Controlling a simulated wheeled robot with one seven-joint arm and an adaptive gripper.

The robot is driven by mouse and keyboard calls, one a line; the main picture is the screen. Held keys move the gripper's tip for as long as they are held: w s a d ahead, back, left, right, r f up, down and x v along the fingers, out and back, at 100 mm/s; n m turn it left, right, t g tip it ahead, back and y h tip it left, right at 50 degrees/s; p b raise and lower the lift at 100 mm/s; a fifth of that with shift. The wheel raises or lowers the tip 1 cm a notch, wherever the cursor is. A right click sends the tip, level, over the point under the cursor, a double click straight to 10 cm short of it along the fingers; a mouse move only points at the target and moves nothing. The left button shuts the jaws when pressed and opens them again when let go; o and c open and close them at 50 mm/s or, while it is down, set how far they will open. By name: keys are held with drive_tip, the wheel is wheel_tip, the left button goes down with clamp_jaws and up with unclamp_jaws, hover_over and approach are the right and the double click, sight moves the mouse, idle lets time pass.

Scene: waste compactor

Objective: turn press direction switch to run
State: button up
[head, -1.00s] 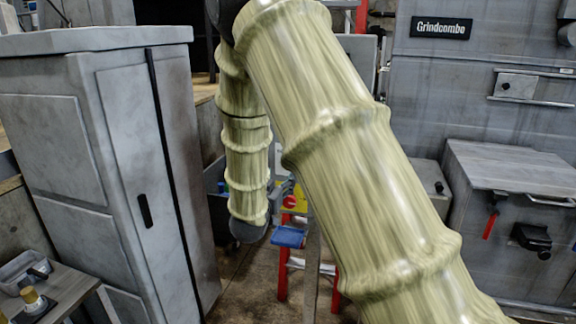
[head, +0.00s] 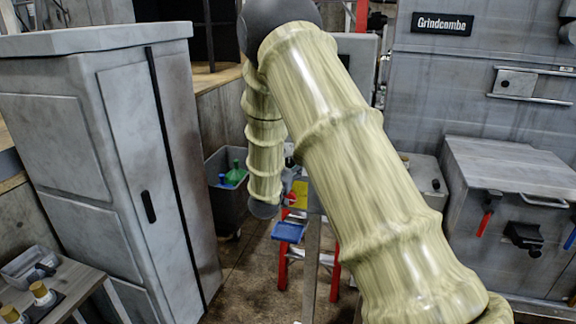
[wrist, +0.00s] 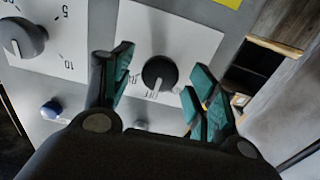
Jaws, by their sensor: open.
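In the wrist view, a round black knob (wrist: 160,73) with a pale pointer line sits on a white plate (wrist: 160,28) on the grey panel. The line points down in the picture, towards small lettering that looks like OFF; other labels beside it are too small or covered to read. My gripper (wrist: 162,78) is open, its teal-padded fingers apart on the left and right of the knob with gaps on both sides. I cannot tell whether the fingertips reach the knob's depth. The head view does not clearly show the gripper or the knob.
A grey dial (wrist: 22,40) with a 5 and 10 scale and a blue button (wrist: 52,109) are left of the gripper.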

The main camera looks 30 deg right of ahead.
drive_tip(key=shift+c, duration=0.3)
drive_tip(key=c, duration=1)
drive_tip(key=shift+f+b, duration=0.1)
drive_tip(key=shift+b, duration=0.3)
drive_tip(key=m+b, duration=0.1)
drive_tip(key=b, duration=0.1)
drive_tip(key=shift+f+b, duration=0.2)
drive_tip(key=shift+b, duration=0.2)
drive_tip(key=m+b, duration=0.2)
drive_tip(key=b, duration=0.2)
drive_tip(key=shift+f+m, duration=0.1)
drive_tip(key=shift+m, duration=0.2)
drive_tip(key=m+b, duration=0.4)
drive_tip(key=b, duration=0.3)
drive_tip(key=m+b, duration=0.2)
drive_tip(key=b, duration=0.1)
drive_tip(key=shift+r, duration=0.35)
